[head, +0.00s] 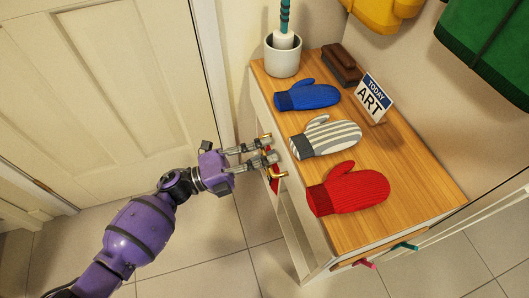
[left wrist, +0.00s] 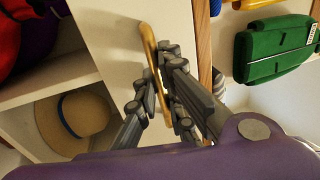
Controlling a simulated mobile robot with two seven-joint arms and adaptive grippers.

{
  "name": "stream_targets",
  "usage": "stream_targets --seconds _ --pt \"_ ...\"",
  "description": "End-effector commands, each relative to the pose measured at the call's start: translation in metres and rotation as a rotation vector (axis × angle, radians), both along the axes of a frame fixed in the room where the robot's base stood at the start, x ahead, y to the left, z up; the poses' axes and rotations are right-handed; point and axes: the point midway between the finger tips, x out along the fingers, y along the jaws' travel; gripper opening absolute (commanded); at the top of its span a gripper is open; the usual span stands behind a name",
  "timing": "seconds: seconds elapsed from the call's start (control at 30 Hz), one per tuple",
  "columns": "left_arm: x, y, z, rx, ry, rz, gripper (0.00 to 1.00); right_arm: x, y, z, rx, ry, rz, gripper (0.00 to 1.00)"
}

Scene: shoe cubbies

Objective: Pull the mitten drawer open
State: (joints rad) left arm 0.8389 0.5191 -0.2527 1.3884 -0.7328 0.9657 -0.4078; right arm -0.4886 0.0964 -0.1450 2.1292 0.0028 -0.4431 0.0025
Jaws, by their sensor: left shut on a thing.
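The mitten drawer's white front (left wrist: 112,30) fills the upper middle of the left wrist view. Its brass bar handle (left wrist: 149,45) stands out from the front, and it shows at the cabinet's left side in the head view (head: 280,176). My left gripper (head: 273,151) is shut on this handle, with its fingers on either side of the bar. The fingers hide the middle of the handle. No gap around the drawer front is clear in either view. My right gripper is not in view.
On the wooden cabinet top (head: 420,190) lie a blue mitten (head: 308,95), a striped mitten (head: 328,138) and a red mitten (head: 350,190). A white pot (head: 282,58), a brush (head: 342,66) and an ART sign (head: 373,97) stand behind. The floor (head: 215,262) left of the cabinet is clear.

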Motion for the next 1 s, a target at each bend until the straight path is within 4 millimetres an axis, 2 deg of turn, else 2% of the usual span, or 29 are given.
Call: stream_targets --seconds 0.17,0.37,0.8,1.0 --pt "-0.002 0.006 -0.001 0.002 0.001 0.000 0.00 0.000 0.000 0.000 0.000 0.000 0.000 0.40" --pt "-0.011 0.033 -0.001 0.004 0.000 0.001 0.00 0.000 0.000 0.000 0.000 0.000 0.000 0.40" --pt "-0.045 0.137 -0.002 0.005 0.002 0.001 0.00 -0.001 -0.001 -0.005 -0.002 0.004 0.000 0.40" --pt "-0.058 0.176 -0.002 0.003 0.002 0.001 0.00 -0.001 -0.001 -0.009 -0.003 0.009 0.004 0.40"
